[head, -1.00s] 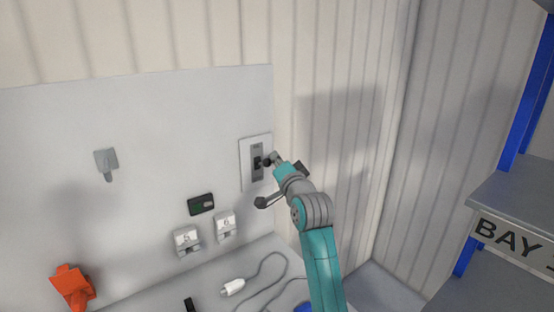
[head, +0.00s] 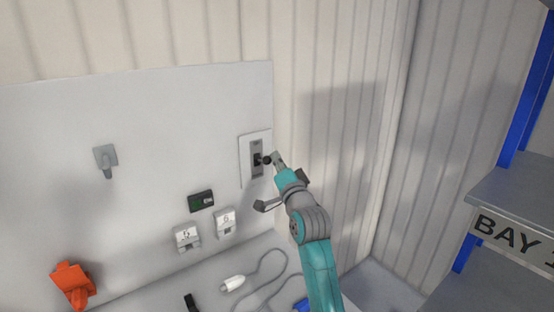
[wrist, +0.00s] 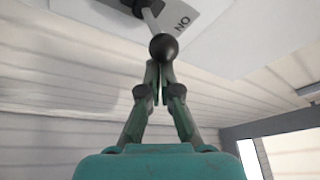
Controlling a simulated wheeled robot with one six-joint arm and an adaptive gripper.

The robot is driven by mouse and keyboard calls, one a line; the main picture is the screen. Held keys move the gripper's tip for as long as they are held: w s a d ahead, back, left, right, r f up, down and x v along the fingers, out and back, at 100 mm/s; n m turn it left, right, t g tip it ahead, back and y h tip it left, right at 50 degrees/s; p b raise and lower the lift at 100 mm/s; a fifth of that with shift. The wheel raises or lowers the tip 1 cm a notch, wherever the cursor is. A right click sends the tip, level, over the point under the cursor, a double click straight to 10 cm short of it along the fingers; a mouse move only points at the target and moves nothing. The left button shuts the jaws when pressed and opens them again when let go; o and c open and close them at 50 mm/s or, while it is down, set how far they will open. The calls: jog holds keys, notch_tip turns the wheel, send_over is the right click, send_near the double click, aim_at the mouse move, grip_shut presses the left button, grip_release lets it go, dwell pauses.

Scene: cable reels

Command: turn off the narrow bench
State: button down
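A wall switch (head: 257,146) with a pale plate and a dark slot is mounted at the right end of the grey back panel. Its lever ends in a black ball knob (head: 267,160), which sticks out toward my gripper. A small dark display (head: 201,201) is on the panel, lower left, with a greenish tint.
Two white numbered fittings (head: 187,237) (head: 225,222) sit below the display. A grey hook (head: 106,160) and an orange bracket (head: 74,285) are farther left. A white plug with cable (head: 233,283) lies on the bench. A shelf marked BAY (head: 513,238) stands at right.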

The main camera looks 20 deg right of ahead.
jog(key=f, duration=0.1)
jog(key=f+t, duration=0.1)
jog(key=shift+s+f, duration=0.2)
jog(key=shift+f, duration=0.2)
jog(key=shift+d, duration=0.1)
